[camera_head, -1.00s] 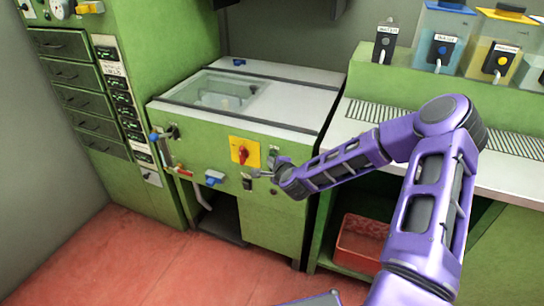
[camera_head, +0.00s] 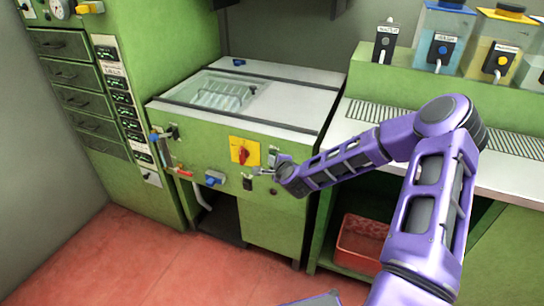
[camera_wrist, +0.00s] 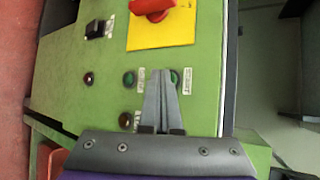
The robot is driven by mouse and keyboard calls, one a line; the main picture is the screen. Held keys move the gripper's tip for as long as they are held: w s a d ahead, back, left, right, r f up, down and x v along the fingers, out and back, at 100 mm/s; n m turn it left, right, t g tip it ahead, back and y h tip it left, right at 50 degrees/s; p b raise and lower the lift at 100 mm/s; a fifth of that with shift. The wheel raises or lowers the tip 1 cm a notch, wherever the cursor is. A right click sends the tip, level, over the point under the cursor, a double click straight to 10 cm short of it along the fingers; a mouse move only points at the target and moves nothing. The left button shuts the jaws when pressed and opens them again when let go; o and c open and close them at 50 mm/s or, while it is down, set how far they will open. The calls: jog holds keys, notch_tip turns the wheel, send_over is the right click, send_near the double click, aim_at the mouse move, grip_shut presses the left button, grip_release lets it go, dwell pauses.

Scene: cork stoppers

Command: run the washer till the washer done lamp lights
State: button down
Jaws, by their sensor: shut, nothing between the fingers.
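The washer (camera_head: 270,225) is a green cabinet with a pale top and a glass window (camera_head: 225,92), through which a pale, bluish ribbed rack shows. Its front has a red rotary switch (camera_head: 242,155) on a yellow plate; the switch also shows in the wrist view (camera_wrist: 152,8). My gripper (camera_head: 262,171) is at this front, right of and below the switch. In the wrist view, my gripper (camera_wrist: 160,74) is shut and empty, its fingertips between two dark green round fittings, left (camera_wrist: 129,77) and right (camera_wrist: 174,77). Two dark reddish ones (camera_wrist: 125,120) (camera_wrist: 89,78) look unlit. Their labels are unreadable.
A blue-handled valve (camera_head: 214,178) and a black rocker switch (camera_wrist: 97,29) sit on the same front. A red crate (camera_head: 362,243) stands under the counter at right. Bottles (camera_head: 445,35) stand on the back shelf. The red floor in front is clear.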

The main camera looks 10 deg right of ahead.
jog(key=shift+s, duration=0.15)
jog(key=shift+s+a, duration=0.45)
jog(key=shift+s, duration=0.1)
jog(key=shift+s+a, duration=0.75)
jog(key=shift+s, duration=0.3)
jog(key=shift+s+a, duration=0.75)
jog(key=shift+s, duration=0.25)
